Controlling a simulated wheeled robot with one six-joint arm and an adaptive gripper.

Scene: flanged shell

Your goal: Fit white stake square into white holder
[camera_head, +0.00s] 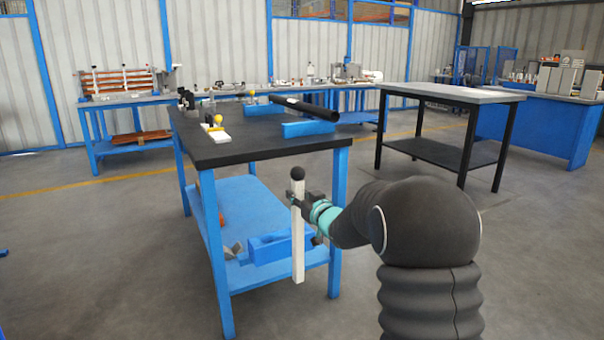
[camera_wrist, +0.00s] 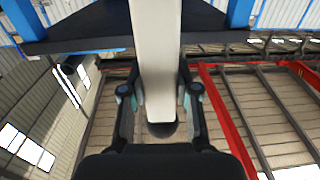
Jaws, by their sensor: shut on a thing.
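The white stake (camera_head: 298,250) is a long, square bar with a black ball on its upper end. It hangs upright in front of the black-topped table's near edge. My gripper (camera_head: 304,212) is shut on its upper part, just below the ball. In the wrist view the stake (camera_wrist: 155,45) runs between the two fingers of my gripper (camera_wrist: 160,92), with the ball at its lower end in that picture. A small white piece (camera_head: 217,135) with a yellow knob lies on the table's left side; I cannot tell whether it is the white holder.
The black table top (camera_head: 262,140) also bears a dark tube (camera_head: 305,108) and blue supports (camera_head: 308,128). Its blue lower shelf (camera_head: 250,205) carries a blue part (camera_head: 268,247) behind the stake. A grey-topped table (camera_head: 450,93) stands back right. Open floor lies left.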

